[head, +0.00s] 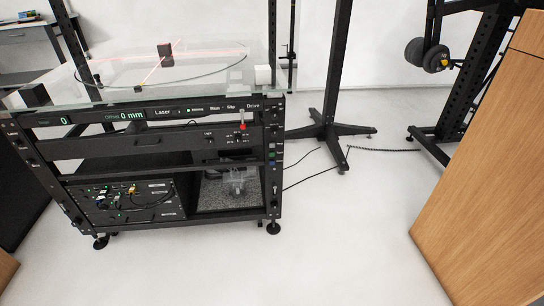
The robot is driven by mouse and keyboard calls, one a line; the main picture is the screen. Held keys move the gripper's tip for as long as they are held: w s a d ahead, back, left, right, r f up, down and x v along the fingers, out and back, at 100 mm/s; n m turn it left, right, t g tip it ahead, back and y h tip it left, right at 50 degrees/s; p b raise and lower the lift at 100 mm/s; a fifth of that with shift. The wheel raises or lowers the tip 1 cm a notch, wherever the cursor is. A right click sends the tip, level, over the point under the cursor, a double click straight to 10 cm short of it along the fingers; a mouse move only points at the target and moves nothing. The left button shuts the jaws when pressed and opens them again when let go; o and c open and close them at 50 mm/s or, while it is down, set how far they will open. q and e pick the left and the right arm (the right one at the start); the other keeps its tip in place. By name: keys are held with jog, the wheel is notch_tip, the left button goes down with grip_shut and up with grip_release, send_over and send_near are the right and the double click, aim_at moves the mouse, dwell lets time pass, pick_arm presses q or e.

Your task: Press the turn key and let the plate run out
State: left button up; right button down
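The turntable rig (150,150) is a black frame at the left of the head view. On its glass top lies the round plate (205,72), a thin dark-rimmed disc crossed by red laser lines. A dark block (165,50) stands on it. The front control strip (150,114) has green readouts "0" and "0 mm" and labels including "Laser" and "Drive". Which key is the turn key is too small to read. A small red-based lever (242,120) stands under "Drive". Neither of my grippers is in view.
A lower panel (125,205) holds cables and small lights; beside it is a grey-floored bay (225,198) with a clear object. A black stand (330,130) is behind the rig. A wooden panel (490,190) fills the right edge. The white floor between is mostly free.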

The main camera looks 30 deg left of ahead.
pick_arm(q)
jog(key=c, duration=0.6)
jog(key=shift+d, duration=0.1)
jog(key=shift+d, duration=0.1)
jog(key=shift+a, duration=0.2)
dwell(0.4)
